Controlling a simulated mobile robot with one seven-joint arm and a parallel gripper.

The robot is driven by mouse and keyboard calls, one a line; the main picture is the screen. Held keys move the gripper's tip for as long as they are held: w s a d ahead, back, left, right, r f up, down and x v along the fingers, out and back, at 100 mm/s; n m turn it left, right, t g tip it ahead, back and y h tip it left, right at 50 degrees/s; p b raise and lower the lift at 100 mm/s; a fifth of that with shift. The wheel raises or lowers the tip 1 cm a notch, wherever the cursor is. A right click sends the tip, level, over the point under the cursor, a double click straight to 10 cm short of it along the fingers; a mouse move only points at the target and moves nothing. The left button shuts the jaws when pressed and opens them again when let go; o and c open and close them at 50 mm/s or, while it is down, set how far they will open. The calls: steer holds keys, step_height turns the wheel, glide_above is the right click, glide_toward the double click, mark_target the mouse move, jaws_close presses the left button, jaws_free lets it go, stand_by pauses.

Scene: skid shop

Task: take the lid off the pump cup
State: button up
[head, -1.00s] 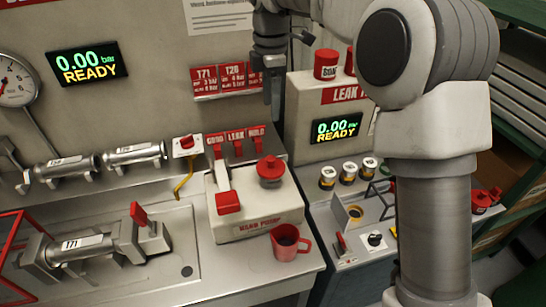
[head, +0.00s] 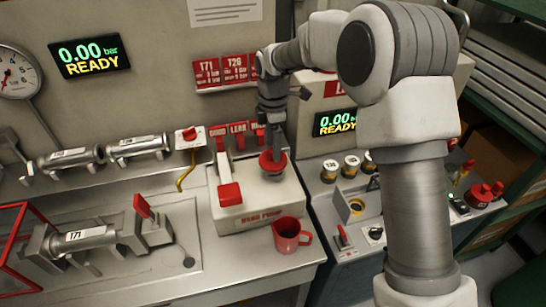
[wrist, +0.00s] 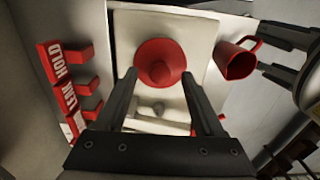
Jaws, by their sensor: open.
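The round red lid (head: 266,168) sits on the cup on top of the cream hand pump (head: 262,212). It also shows in the wrist view as a red disc (wrist: 152,50) with a raised knob in its middle. My gripper (head: 274,154) points down right at the lid. In the wrist view my gripper (wrist: 158,76) is open, with one finger on each side of the knob. I cannot tell whether the fingertips touch the lid. The lid hides the cup's inside.
The pump's red-ended lever (head: 230,193) stands left of the lid. A red mug (head: 288,236) is at the bench's front right. Several yellow-banded jars (head: 350,164) stand to the right.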

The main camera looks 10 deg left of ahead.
steer(key=shift+f, duration=1.25)
jaws_close()
